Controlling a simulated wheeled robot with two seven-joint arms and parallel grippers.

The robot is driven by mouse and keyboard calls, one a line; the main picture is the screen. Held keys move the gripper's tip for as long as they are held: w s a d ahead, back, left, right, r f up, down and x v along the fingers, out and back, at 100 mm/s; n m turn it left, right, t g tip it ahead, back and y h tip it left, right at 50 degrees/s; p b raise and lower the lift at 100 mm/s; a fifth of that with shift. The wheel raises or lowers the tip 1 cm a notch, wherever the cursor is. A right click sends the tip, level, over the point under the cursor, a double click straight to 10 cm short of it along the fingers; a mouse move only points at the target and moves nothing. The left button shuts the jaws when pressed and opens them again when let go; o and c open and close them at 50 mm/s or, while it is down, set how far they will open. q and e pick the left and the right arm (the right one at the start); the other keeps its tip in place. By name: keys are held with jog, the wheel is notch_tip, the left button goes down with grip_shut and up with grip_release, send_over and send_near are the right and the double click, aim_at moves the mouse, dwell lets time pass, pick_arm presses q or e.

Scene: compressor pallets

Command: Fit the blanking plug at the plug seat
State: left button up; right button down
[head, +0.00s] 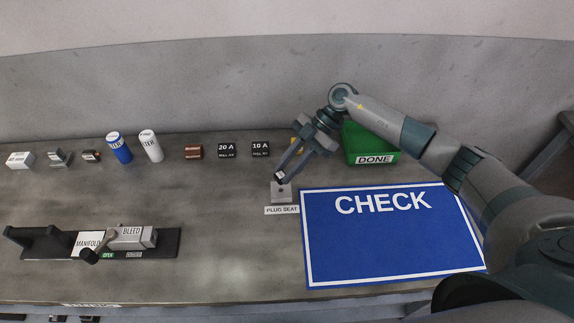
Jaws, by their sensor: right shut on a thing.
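The plug seat (282,193) is a small grey block on the bench, with a "PLUG SEAT" label (282,210) in front of it. My right gripper (281,176) is just above the seat, tilted down to the left, and shut on a small dark piece with a pale face, likely the blanking plug (280,177). The plug looks close over the seat's top; I cannot tell whether it touches. The fingers hide part of it. My left gripper is not in view.
A blue CHECK mat (390,245) lies right of the seat. Relay blocks (227,150), a copper piece (194,152) and filters (151,146) line the back. A manifold fixture (88,243) sits front left. The bench middle is clear.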

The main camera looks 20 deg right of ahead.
jog(key=shift+f, duration=0.8)
jog(key=shift+p, duration=0.7)
dwell(1.8)
jog(key=shift+f+b, duration=0.7)
jog(key=shift+f, duration=0.9)
dwell(0.3)
jog(key=c, duration=1.4)
grip_release()
jog(key=shift+c, duration=0.2)
jog(key=shift+d, duration=0.1)
jog(key=shift+w+d+r+b, duration=0.15)
jog(key=shift+d+r+b, duration=0.15)
jog(key=shift+d+r, duration=0.2)
jog(key=b+v, duration=0.4)
jog(key=v, duration=1.1)
jog(key=shift+d+r+b, duration=0.25)
jog(key=shift+d+b, duration=0.05)
jog(key=shift+b, duration=0.1)
